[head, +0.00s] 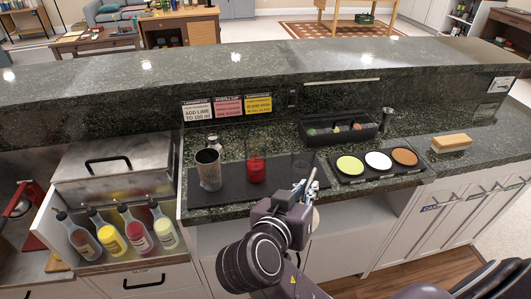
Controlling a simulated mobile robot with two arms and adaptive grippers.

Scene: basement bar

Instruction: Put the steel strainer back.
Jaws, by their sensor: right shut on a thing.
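My right gripper (308,192) is in front of the counter edge, near the right end of the dark bar mat (226,188). It is shut on a small, shiny metal thing that its own fingers and wrist mostly hide. This seems to be the steel strainer, but its shape cannot be made out clearly. A steel shaker tin (208,170) stands upright at the left of the mat. A glass with red liquid (257,168) stands near the middle of the mat. My left gripper is not in view.
A dark garnish box (342,141), a steel jigger (387,119), a tray of three coloured discs (345,181) and a yellow sponge (452,142) are at the right. A raised ledge (300,62) runs behind.

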